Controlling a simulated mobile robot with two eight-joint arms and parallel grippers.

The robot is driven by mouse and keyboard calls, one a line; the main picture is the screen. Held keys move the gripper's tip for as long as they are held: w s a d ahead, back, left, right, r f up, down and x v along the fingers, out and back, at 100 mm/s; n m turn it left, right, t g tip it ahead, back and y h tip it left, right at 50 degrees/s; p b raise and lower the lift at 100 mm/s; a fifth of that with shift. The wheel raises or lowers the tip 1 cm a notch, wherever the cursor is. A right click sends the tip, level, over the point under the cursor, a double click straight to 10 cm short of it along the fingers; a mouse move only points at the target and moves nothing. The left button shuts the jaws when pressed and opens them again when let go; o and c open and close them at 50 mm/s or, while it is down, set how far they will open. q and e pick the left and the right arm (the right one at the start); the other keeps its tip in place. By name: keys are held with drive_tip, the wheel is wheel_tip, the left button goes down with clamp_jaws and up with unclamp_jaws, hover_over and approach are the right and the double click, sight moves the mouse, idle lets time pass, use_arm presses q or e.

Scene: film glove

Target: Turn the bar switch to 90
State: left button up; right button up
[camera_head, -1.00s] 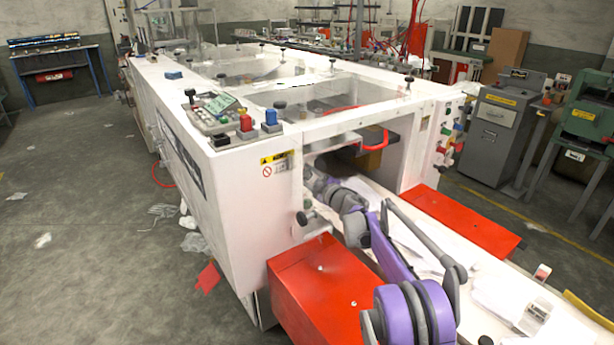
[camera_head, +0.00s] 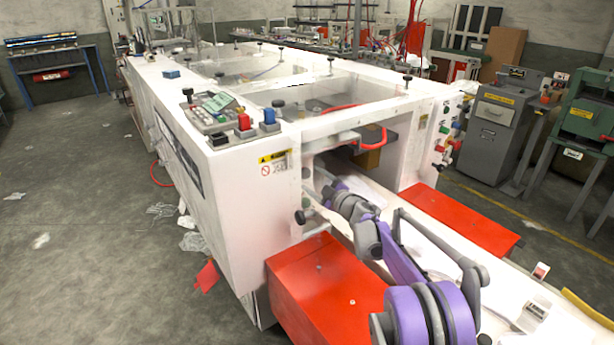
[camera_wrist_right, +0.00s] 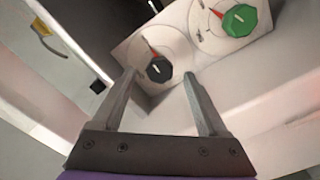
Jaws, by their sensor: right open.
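In the right wrist view, a white panel (camera_wrist_right: 185,68) carries two faceted knobs on dials. A black knob (camera_wrist_right: 158,71) with a pale bar mark sits between my finger tips, slightly beyond them. A green knob (camera_wrist_right: 240,20) with a pale bar mark sits to its upper right. A red pointer shows beside each knob. I cannot tell which knob is the bar switch, and the dial numbers are unreadable. My right gripper (camera_wrist_right: 163,77) is open, with its fingers either side of the black knob. In the head view my right arm reaches into the white machine's front opening. My left gripper is not in view.
The white machine (camera_head: 233,200) stands around my right arm, its opening bounded by side walls. Red covers (camera_head: 325,285) flank the conveyor bed. Colored buttons (camera_head: 445,145) line the right post. Grey floor (camera_head: 80,230) is open at the left.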

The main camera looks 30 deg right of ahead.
drive_tip(key=s, duration=0.6)
drive_tip(key=shift+s+d, duration=0.15)
drive_tip(key=shift+d, duration=0.05)
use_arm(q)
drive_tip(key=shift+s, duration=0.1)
use_arm(e)
drive_tip(key=shift+f, duration=0.1)
